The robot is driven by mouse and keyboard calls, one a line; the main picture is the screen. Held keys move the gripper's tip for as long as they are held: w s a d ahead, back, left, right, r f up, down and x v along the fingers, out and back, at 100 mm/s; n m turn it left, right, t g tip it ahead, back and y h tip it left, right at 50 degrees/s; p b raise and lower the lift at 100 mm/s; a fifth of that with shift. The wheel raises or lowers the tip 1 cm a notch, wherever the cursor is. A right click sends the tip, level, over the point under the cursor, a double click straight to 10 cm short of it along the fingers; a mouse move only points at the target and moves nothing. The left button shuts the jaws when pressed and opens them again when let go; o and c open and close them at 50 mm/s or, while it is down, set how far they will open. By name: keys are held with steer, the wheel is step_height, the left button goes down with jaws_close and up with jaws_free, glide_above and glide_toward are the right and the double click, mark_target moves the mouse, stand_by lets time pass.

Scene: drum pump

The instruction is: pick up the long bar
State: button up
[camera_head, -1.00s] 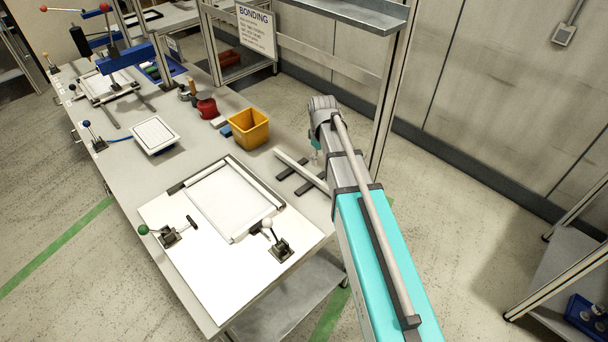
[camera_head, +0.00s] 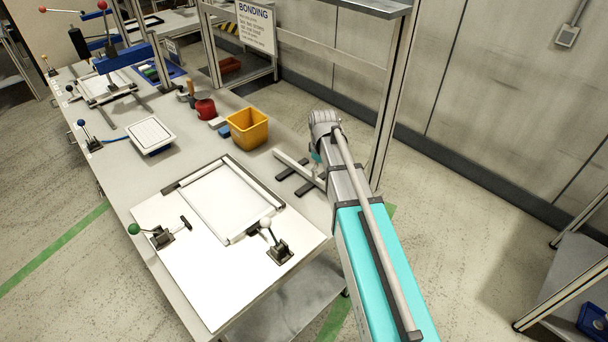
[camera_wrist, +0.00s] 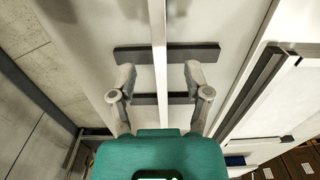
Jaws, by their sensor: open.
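The long bar (camera_head: 300,168) is a pale, slim bar lying across dark supports (camera_head: 310,187) near the table's right edge. In the wrist view the long bar (camera_wrist: 158,40) runs up the picture, crossing dark supports (camera_wrist: 205,52). My gripper (camera_wrist: 160,76) is open, with one finger on each side of the bar. I see no finger touching it; how high the fingers are above it is hard to tell. The near part of the bar is hidden by my gripper's teal body. In the head view my arm hides most of the gripper.
A yellow bin (camera_head: 248,128) stands to the left of the bar, with a red container (camera_head: 205,108) beyond it. A white plate (camera_head: 180,255) with a frame and toggle clamps lies in front. An upright aluminium post (camera_head: 388,110) rises close to the right of the bar.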

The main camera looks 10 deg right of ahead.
mark_target(320, 181)
steer(key=shift+f, duration=0.1)
stand_by(0.3)
steer(key=shift+f+b, duration=2.55)
steer(key=shift+b, duration=0.05)
jaws_close()
